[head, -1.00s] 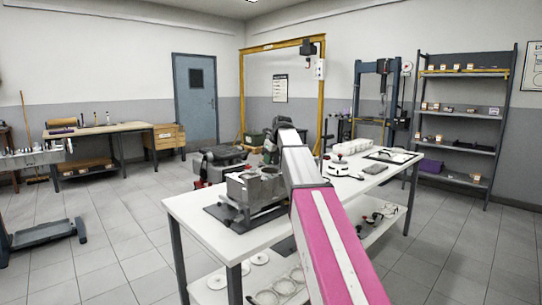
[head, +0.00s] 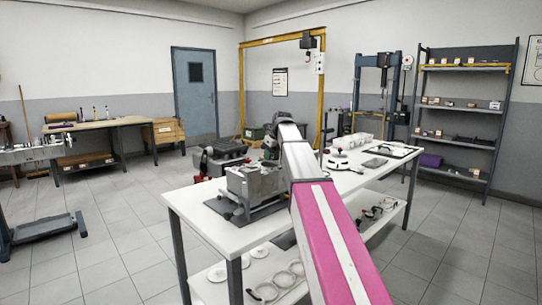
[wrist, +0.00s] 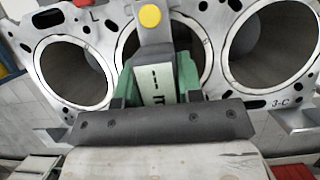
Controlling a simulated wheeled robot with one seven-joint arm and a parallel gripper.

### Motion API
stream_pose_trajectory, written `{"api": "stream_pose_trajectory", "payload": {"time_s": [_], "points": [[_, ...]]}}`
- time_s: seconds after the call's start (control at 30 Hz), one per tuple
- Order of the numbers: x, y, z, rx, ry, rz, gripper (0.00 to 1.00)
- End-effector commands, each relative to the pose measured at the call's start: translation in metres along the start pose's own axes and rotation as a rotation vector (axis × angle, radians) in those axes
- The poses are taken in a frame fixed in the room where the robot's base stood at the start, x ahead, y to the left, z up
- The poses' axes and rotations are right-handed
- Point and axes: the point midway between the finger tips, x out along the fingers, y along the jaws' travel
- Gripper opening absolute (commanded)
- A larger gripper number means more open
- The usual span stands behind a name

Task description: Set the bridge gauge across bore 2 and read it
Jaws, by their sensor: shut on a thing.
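The grey engine block (head: 240,187) stands on a dark mat on the white bench. The wrist view shows its top face from above, with a left bore (wrist: 72,72), a middle bore (wrist: 128,42) and a right bore (wrist: 268,45). "L" is marked near the left bore and "3-C" below the right one. My gripper (wrist: 158,88) has its green pads shut on the bridge gauge (wrist: 155,50), a grey piece with a yellow round button and a pale marked face. The gauge is over the middle bore and hides much of it. I cannot tell whether it touches the block.
The white bench (head: 190,205) carries a white round-based item (head: 338,162) and a tray (head: 392,151) to the right. A yellow gantry (head: 242,90) stands behind.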

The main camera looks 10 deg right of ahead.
Motion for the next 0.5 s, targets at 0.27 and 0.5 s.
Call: {"api": "stream_pose_trajectory", "payload": {"time_s": [0.27,0.5], "points": [[-0.0002,-0.0001,0.0003,0.0,-0.001,0.0,0.0],[-0.0001,-0.0001,0.0001,0.0,0.0,0.0,0.64]]}}
